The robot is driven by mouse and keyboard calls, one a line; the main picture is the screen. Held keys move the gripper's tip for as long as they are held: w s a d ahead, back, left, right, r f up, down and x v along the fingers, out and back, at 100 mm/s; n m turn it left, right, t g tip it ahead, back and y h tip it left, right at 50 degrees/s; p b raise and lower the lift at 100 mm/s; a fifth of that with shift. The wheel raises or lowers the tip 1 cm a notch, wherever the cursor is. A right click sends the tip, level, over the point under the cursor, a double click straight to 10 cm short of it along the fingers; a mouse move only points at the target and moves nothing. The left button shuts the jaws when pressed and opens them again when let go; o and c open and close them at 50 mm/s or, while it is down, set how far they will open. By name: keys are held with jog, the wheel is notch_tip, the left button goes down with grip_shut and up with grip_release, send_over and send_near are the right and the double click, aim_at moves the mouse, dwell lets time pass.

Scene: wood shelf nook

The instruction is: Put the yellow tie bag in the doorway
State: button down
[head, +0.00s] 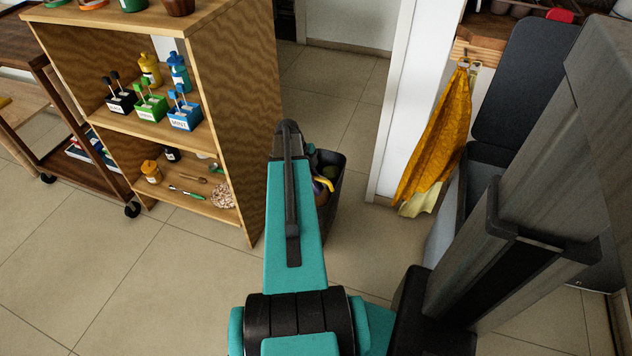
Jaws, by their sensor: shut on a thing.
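My teal arm reaches forward over the floor in the head view, and its black far joint is beside the shelf unit. My gripper is hidden beyond the arm, so its fingers and anything in them do not show. A dark, open-topped bin or bag (333,213) is partly hidden behind the arm. A curved yellow strip (323,183) shows at its mouth, among green and orange bits. I cannot tell whether this strip is the yellow tie. The doorway (335,85) is at the back, between the shelf unit and a white wall edge, with bare tiles in it.
A wooden shelf unit (235,110) with pots and small boxes stands close left of the arm. A dark wood cart (40,110) is farther left. Floor is clear at lower left.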

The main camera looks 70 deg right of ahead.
jog(key=shift+w+d+f+b, duration=0.1)
jog(key=shift+w+d, duration=0.25)
jog(key=shift+d, duration=0.45)
jog(key=shift+w+d+f+b, duration=0.15)
jog(key=shift+w+d, duration=0.25)
jog(key=shift+d, duration=0.35)
jog(key=shift+w+d+r+b, duration=0.1)
jog(key=shift+w+d, duration=0.25)
jog(key=shift+d, duration=0.45)
jog(key=shift+d, duration=0.15)
jog(key=shift+w+d+f, duration=0.2)
jog(key=shift+d+f, duration=0.05)
jog(key=shift+d, duration=0.1)
jog(key=shift+s+a+f+b, duration=0.1)
jog(key=shift+f+b, duration=0.6)
jog(key=shift+f, duration=0.9)
jog(key=c, duration=1.8)
grip_release()
jog(key=shift+f, duration=0.3)
jog(key=shift+o, duration=0.2)
jog(key=shift+r, duration=0.3)
